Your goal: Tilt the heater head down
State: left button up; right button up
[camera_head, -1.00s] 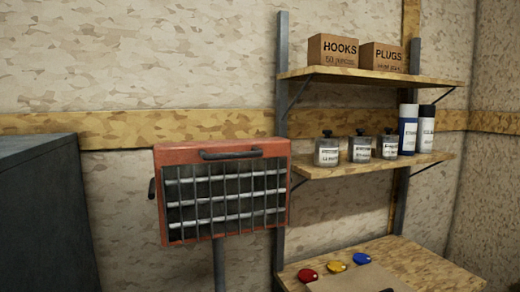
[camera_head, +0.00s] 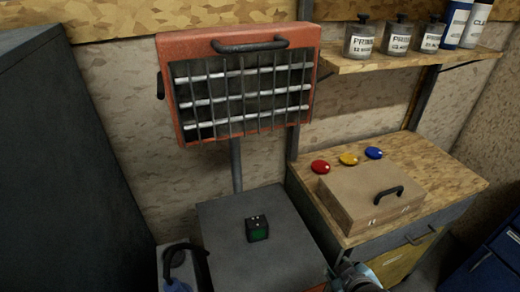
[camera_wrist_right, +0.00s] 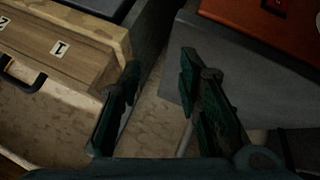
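The heater head (camera_head: 314,85) is a red-orange box with a barred front and pale rods behind the bars. It sits on a grey pole (camera_head: 236,165), its front facing me, with a black handle (camera_head: 250,45) along its top edge and a dark knob (camera_head: 160,86) on its left side. Only the tip of my right gripper (camera_head: 355,279) shows at the bottom edge of the head view, well below and right of the heater. In the right wrist view its two fingers (camera_wrist_right: 160,95) are apart with nothing between them. My left gripper is not in view.
A workbench (camera_head: 440,170) with a cardboard case (camera_head: 350,195) and coloured discs stands right. A shelf (camera_head: 400,55) holds jars. A dark cabinet (camera_head: 70,170) stands left.

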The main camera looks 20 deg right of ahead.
jog(key=w+d+r+n+t, duration=0.1)
jog(key=w+r+n+t, duration=0.3)
jog(key=r, duration=0.4)
jog(key=w+d+r+n+t+h, duration=0.1)
jog(key=w+r+t, duration=0.2)
jog(key=w+r, duration=0.4)
jog(key=w+d+r+n+t, duration=0.1)
jog(key=w+r+n+t, duration=0.25)
jog(key=r, duration=0.45)
notch_tip(320, 180, up, 11)
jog(key=w+a+n+t+y, duration=0.2)
jog(key=n+t+y, duration=0.1)
jog(key=n+t, duration=0.2)
jog(key=m+g+y, duration=1.3)
jog(key=m, duration=1.3)
send_near(263, 47)
jog(key=shift+m, duration=0.25)
jog(key=p+x, duration=0.4)
jog(key=x, duration=0.6)
jog(key=shift+a+r+p, duration=0.1)
jog(key=shift+r+p, duration=0.05)
jog(key=shift+p, duration=0.2)
jog(key=shift+w+a, duration=0.2)
jog(key=shift+a, duration=0.05)
jog(key=shift+f, duration=0.2)
